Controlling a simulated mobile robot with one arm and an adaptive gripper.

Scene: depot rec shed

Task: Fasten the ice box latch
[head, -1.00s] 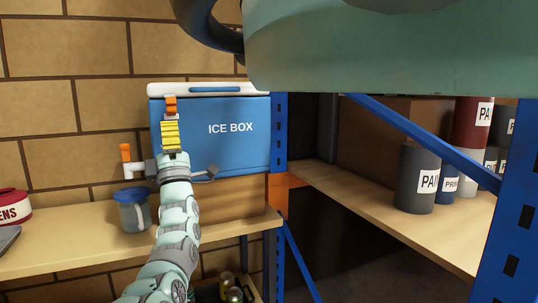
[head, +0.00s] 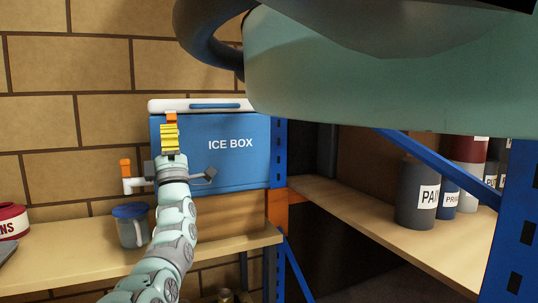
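The blue ice box (head: 238,165) with a white lid (head: 172,105) stands against the brick wall. Its orange latch (head: 171,117) is at the top of the front face, left of centre, just below the lid. My gripper (head: 170,126) points up in front of the box, its yellow ribbed finger part ending right at the latch. The gripper overlaps the latch's lower part, so I cannot tell whether they touch or whether the latch is fastened. The fingers are seen from behind and their gap is hidden.
A white tap with an orange handle (head: 125,166) is left of my wrist. A blue-lidded jug (head: 131,232) stands on the shelf (head: 70,257), with a red tin (head: 12,222) farther left. Paint cans (head: 417,195) and blue rack posts (head: 516,220) are on the right.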

